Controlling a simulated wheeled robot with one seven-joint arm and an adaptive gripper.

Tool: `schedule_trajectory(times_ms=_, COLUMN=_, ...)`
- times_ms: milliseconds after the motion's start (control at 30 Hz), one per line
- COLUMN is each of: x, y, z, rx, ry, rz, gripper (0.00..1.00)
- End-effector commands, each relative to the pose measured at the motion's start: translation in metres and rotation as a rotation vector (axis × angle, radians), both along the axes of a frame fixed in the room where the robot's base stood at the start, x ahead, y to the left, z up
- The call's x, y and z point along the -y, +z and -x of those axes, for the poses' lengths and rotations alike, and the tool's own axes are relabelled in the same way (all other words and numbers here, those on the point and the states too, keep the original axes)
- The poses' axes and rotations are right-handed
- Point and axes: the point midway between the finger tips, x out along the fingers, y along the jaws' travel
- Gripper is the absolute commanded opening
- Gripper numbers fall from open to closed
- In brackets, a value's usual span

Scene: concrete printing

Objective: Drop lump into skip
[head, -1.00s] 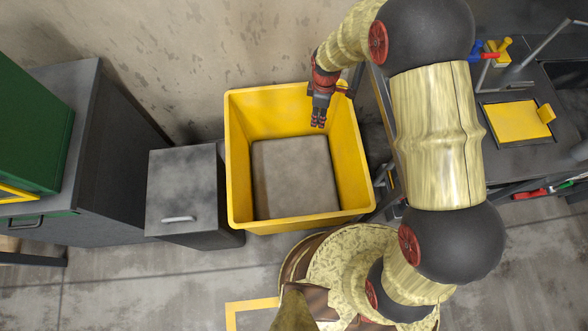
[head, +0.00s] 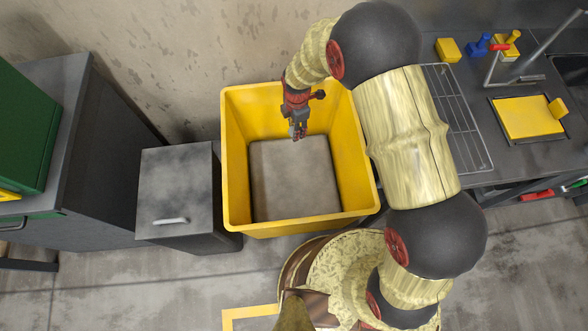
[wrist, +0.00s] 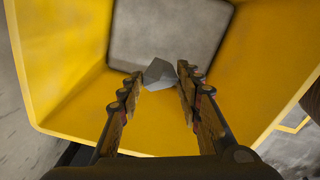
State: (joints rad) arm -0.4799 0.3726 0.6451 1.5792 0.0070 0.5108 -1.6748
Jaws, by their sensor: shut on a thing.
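The yellow skip (head: 240,190) stands open below my arm, with a grey floor inside it. My gripper (head: 297,130) points down over the skip's opening, towards its back wall. In the wrist view my gripper (wrist: 160,82) is shut on a grey angular lump (wrist: 160,73) between its fingertips. The lump is seen against the grey bottom of the skip (wrist: 50,60). In the head view the lump shows only as a small grey bit at the fingertips (head: 297,132).
A dark grey bin with a handle (head: 180,195) stands left of the skip, and a green cabinet (head: 25,120) is further left. The wall is close behind the skip.

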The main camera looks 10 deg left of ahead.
Motion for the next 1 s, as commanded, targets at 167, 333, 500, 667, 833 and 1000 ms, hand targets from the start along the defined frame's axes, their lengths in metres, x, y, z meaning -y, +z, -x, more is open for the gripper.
schedule_trajectory(times_ms=167, x=-0.0001, y=-0.0142, z=-0.0006, rx=0.002, ry=-0.001, rz=-0.001, gripper=0.07)
schedule_trajectory(times_ms=333, x=-0.0003, y=-0.014, z=-0.0008, rx=0.002, ry=-0.001, rz=-0.001, gripper=0.07)
schedule_trajectory(times_ms=500, x=-0.0002, y=-0.0137, z=-0.0007, rx=0.002, ry=-0.001, rz=-0.001, gripper=0.39)
schedule_trajectory(times_ms=667, x=-0.0001, y=-0.0138, z=-0.0006, rx=0.002, ry=-0.001, rz=-0.001, gripper=0.48)
schedule_trajectory(times_ms=833, x=0.0, y=-0.014, z=-0.0004, rx=0.001, ry=-0.001, rz=-0.001, gripper=0.56)
schedule_trajectory(times_ms=1000, x=0.0001, y=-0.0141, z=-0.0003, rx=0.001, ry=-0.001, rz=-0.001, gripper=0.56)
